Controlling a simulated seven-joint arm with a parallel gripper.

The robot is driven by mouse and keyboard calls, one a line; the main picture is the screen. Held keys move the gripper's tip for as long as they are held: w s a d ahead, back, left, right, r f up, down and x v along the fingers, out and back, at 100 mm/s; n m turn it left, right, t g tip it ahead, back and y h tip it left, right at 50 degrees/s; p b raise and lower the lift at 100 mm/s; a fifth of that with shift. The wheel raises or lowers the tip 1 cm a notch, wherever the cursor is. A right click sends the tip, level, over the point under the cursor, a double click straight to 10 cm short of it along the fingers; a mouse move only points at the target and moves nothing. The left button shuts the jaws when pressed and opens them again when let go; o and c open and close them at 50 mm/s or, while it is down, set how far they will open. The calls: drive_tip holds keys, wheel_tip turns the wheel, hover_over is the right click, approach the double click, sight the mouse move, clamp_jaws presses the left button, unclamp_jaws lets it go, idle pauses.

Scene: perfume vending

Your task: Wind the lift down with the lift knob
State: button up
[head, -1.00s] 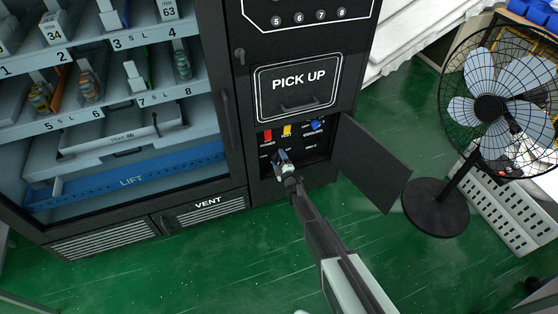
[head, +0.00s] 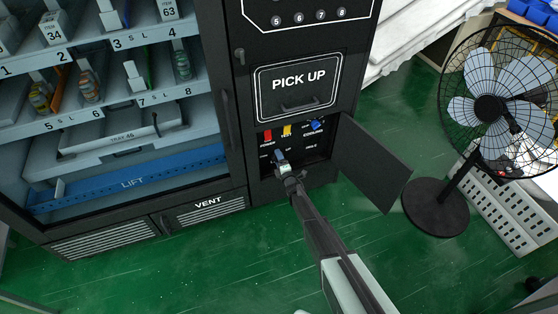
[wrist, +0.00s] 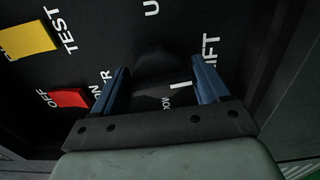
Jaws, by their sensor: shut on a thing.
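The blue lift platform (head: 178,167), marked LIFT, lies low behind the glass on the left of the machine, under the tray shelf. The open service compartment sits below the PICK UP door in the head view. My gripper (head: 279,155) reaches into the compartment's lower left. In the wrist view, its two blue fingers (wrist: 160,80) stand on either side of the dark lift knob (wrist: 165,60), shut on it. The knob is black on a black panel, so its outline and pointer are hard to make out. LIFT lettering shows beside the right finger.
A red POWER switch (head: 267,135), a yellow TEST switch (head: 287,130) and a blue control (head: 315,125) sit just above my gripper. The open compartment door (head: 370,165) hangs to the right. A fan (head: 490,110) stands farther right on the green floor.

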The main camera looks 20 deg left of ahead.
drive_tip(key=o, duration=1)
drive_tip(key=shift+o, duration=0.2)
drive_tip(key=shift+s, duration=0.1)
drive_tip(key=v, duration=1.3)
drive_tip(key=shift+s+d, duration=0.2)
drive_tip(key=shift+d, duration=0.1)
drive_tip(key=shift+c, duration=0.2)
